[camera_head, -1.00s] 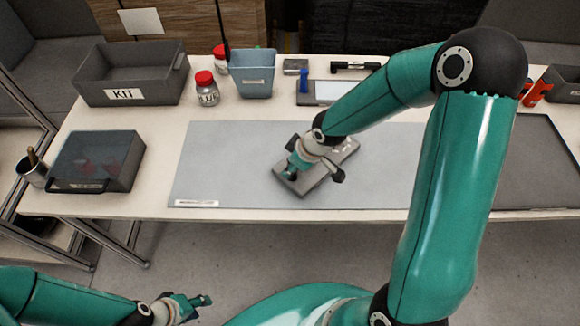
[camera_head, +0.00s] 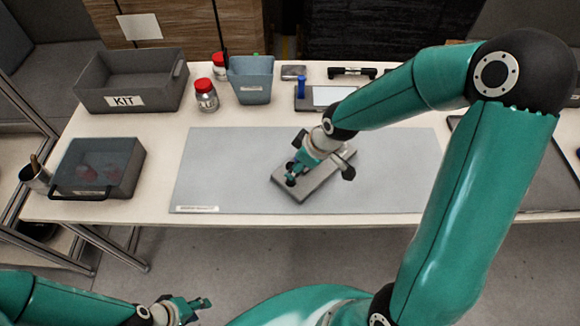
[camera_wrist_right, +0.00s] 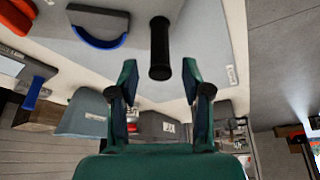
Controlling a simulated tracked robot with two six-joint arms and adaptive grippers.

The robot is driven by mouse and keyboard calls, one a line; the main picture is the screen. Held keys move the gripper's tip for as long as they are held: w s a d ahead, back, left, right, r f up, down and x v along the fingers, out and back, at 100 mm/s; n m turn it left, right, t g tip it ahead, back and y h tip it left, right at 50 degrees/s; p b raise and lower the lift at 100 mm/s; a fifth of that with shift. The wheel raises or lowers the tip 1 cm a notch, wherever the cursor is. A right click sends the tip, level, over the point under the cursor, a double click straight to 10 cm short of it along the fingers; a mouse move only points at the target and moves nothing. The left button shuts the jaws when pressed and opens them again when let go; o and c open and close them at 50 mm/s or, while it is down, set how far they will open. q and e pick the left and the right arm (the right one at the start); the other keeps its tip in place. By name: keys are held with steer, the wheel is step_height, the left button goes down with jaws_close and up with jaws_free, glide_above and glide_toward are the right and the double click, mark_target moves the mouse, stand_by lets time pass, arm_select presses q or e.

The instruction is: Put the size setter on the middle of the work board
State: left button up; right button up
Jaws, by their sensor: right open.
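The size setter, a grey flat block (camera_head: 318,183), lies slantwise on the light grey work board (camera_head: 225,165), around its middle. A dark knob shows at the block's left end. My right gripper (camera_head: 296,168) is just above that end and hides part of it. In the right wrist view the right gripper (camera_wrist_right: 160,95) is open, with a black upright handle (camera_wrist_right: 160,45) in line with the gap between its fingers. I cannot tell whether the fingers touch it. My left gripper (camera_head: 192,306) is open and empty, low at the left, off the table.
A grey KIT bin (camera_head: 130,82), a blue bin (camera_head: 251,82) and red-capped jars (camera_head: 206,97) stand at the back left. A dark lidded box (camera_head: 100,168) is at the left. A tray with a blue piece (camera_head: 301,88) is behind the board. The board's left part is clear.

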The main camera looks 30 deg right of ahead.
steer(key=v, duration=0.6)
steer(key=shift+s, duration=0.15)
